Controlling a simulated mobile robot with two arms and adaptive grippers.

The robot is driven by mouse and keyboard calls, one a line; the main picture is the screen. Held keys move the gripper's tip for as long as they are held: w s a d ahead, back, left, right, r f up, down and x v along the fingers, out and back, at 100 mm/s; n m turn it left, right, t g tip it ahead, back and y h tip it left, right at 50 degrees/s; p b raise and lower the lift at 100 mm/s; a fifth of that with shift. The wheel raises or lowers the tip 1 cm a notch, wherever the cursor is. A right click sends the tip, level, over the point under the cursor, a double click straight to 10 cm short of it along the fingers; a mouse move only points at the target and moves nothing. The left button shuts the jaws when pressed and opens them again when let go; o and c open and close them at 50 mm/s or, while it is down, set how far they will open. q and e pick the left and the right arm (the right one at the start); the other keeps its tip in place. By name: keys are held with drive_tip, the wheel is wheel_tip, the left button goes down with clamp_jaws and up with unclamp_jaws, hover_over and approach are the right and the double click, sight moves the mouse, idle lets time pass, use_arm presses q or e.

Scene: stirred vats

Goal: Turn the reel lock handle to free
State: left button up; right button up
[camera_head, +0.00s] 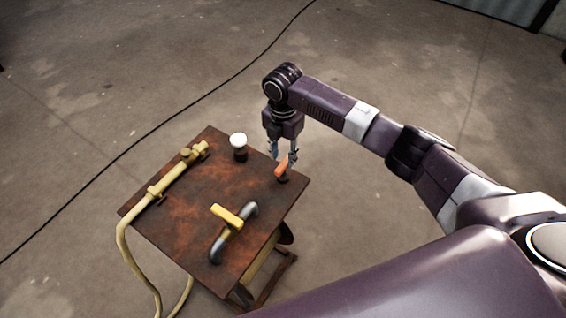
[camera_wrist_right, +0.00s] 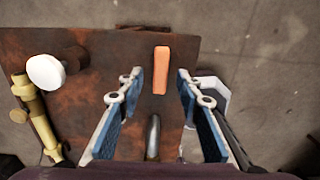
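An orange handle (camera_head: 281,169) sits on a short dark base near the right corner of a rusty table top (camera_head: 190,228). It is probably the reel lock handle, but no label shows. In the right wrist view the orange handle (camera_wrist_right: 161,70) is a narrow upright bar, centred between the fingertips. My right gripper (camera_head: 283,154) points down at the handle. In the right wrist view my right gripper (camera_wrist_right: 160,78) is open, with a gap on both sides of the bar. Whether the fingertips are level with the bar cannot be told. My left gripper is not in view.
A white-topped knob (camera_head: 238,140) stands left of the gripper. A yellow handle (camera_head: 227,215) sits on a bent grey pipe (camera_head: 218,250) at the front. A yellow nozzle with a hose (camera_head: 172,180) lies along the left edge. A black cable (camera_head: 152,133) crosses the open floor.

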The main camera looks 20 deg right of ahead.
sight(283, 164)
wheel_tip(283, 164, up, 7)
drive_tip(key=shift+r, duration=0.15)
idle(0.6)
